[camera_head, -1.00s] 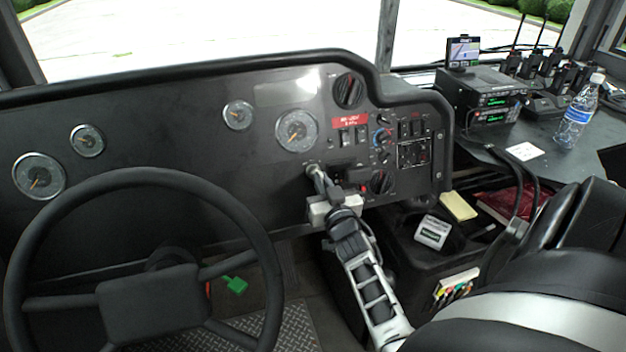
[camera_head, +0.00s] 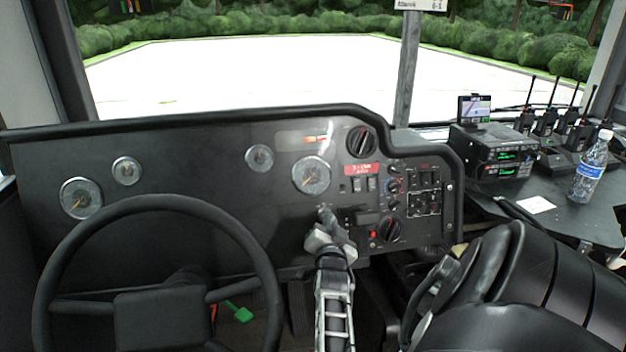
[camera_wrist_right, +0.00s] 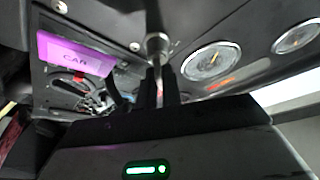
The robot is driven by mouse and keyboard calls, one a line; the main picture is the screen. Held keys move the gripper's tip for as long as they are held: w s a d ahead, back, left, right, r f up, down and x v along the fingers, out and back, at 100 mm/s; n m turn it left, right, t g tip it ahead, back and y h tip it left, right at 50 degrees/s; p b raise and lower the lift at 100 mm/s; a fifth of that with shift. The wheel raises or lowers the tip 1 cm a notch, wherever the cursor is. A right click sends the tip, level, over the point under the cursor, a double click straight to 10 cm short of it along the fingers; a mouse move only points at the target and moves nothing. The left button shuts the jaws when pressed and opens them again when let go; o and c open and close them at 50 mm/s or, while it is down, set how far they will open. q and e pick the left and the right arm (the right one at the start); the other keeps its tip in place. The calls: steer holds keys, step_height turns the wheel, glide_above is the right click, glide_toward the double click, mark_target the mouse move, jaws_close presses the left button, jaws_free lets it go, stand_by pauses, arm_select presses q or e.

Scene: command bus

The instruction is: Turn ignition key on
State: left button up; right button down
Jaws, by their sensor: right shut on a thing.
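The ignition switch (camera_wrist_right: 157,42) is a round metal cylinder on the dashboard's lower panel, seen in the right wrist view. My right gripper (camera_head: 322,213) reaches up to it from below, under the large round gauge. In the right wrist view its dark fingers (camera_wrist_right: 164,88) are shut at the switch. The fingers and gripper body hide most of the key, so its exact angle cannot be told. My left gripper is not in view.
The steering wheel (camera_head: 158,290) stands left of my right arm. A row of knobs and rocker switches (camera_head: 395,200) sits close to the right. Small orange-red lights (camera_head: 316,138) glow above the large gauge (camera_head: 312,176).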

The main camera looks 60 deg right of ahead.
steer(key=shift+r, duration=0.1)
stand_by(0.3)
steer(key=c, duration=1.6)
jaws_free()
steer(key=shift+o, duration=0.2)
steer(key=shift+w, duration=0.1)
